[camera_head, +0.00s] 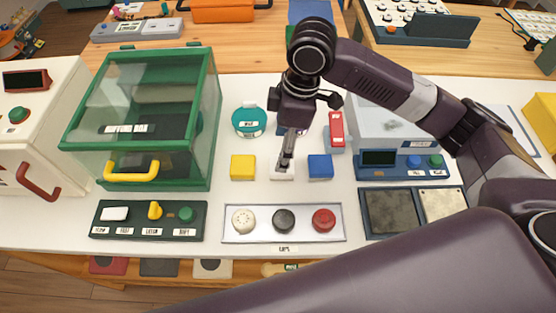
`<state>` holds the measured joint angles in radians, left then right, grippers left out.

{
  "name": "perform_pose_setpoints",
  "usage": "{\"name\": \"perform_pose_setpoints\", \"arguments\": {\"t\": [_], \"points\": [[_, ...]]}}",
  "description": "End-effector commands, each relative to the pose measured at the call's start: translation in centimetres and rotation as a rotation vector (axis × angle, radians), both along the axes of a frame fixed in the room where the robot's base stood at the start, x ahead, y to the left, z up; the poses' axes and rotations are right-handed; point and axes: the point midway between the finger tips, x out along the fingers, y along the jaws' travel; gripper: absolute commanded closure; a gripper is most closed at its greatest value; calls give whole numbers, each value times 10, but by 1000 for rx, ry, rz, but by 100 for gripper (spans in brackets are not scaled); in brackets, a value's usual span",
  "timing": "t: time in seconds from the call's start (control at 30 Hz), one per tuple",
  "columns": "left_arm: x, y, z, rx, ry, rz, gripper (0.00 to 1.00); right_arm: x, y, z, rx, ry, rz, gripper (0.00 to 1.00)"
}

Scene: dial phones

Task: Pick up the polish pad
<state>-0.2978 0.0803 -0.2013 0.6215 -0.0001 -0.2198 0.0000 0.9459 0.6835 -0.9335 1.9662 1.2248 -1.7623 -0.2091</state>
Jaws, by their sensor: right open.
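No label that I can read marks the polish pad. Small blocks stand in a row on the white table: yellow (243,167), white (283,176) and blue (320,167). I cannot tell whether one of them is the pad. My right gripper (286,162) comes down from above, open, with its fingers at the white block and hiding part of it. I cannot tell whether they touch it. A dark square plate (390,212) and a cream one (443,204) lie at the right. My left gripper is not in view.
A green-framed glass box (143,125) with a yellow handle stands at the left. A tray (284,236) with white, black and red caps lies in front. A teal round container (249,121) and a red-topped item (337,130) stand behind the blocks. A device (400,160) stands right.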

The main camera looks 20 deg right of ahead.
Motion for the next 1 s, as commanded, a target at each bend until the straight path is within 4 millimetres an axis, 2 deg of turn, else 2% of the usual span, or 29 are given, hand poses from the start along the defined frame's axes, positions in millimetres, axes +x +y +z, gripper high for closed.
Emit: {"name": "perform_pose_setpoints", "arguments": {"t": [0.17,0.73,1.0], "points": [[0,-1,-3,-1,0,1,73,3,-7,-1,-16,11,2,35],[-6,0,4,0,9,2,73,-5,-3,-70,-15,10,2,35],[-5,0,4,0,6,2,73,-5,-2,-74,-14,7,3,35]]}}
